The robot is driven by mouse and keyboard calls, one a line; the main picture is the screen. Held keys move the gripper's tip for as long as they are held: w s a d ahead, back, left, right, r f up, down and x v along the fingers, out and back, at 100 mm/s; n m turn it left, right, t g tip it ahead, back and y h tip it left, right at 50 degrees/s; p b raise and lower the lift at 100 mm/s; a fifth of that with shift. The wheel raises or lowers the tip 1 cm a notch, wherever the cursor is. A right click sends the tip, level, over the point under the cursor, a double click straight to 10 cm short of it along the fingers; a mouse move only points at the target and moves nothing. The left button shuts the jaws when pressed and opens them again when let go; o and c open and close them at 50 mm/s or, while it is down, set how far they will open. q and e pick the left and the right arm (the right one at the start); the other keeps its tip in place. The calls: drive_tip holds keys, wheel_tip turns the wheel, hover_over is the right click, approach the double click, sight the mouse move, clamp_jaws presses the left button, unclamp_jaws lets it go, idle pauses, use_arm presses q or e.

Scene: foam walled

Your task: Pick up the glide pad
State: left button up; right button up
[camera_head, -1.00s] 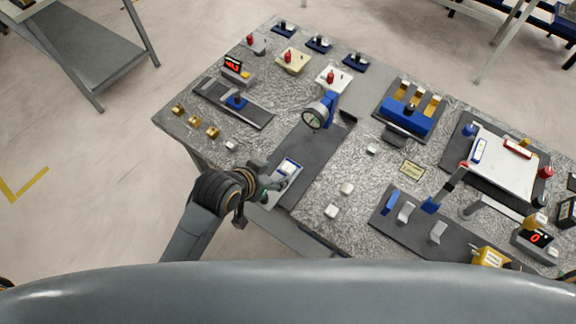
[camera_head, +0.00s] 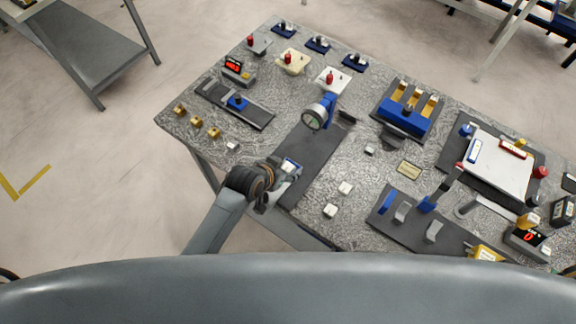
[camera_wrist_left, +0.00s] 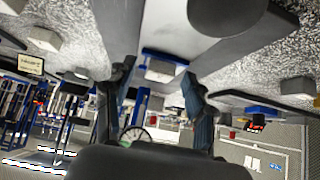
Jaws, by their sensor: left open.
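A small white block with a blue edge (camera_head: 290,166), which I take to be the glide pad, is at the near part of a dark strip on the table. My left gripper (camera_head: 281,181) is right beside it and partly hides it. In the left wrist view the blue-and-white block (camera_wrist_left: 160,66) lies between and beyond the two open fingers (camera_wrist_left: 157,88). I see no finger closed on it; whether one touches it I cannot tell. My right gripper is not in view.
The dark strip (camera_head: 308,150) carries a round gauge (camera_head: 314,117) on a blue stand farther up. Small white blocks (camera_head: 346,187) lie to the right. A dark plate with levers (camera_head: 403,212) is farther right. Brass knobs (camera_head: 197,122) stand at left.

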use_arm(q)
drive_tip(key=c, duration=1.1)
drive_tip(key=shift+r, duration=0.15)
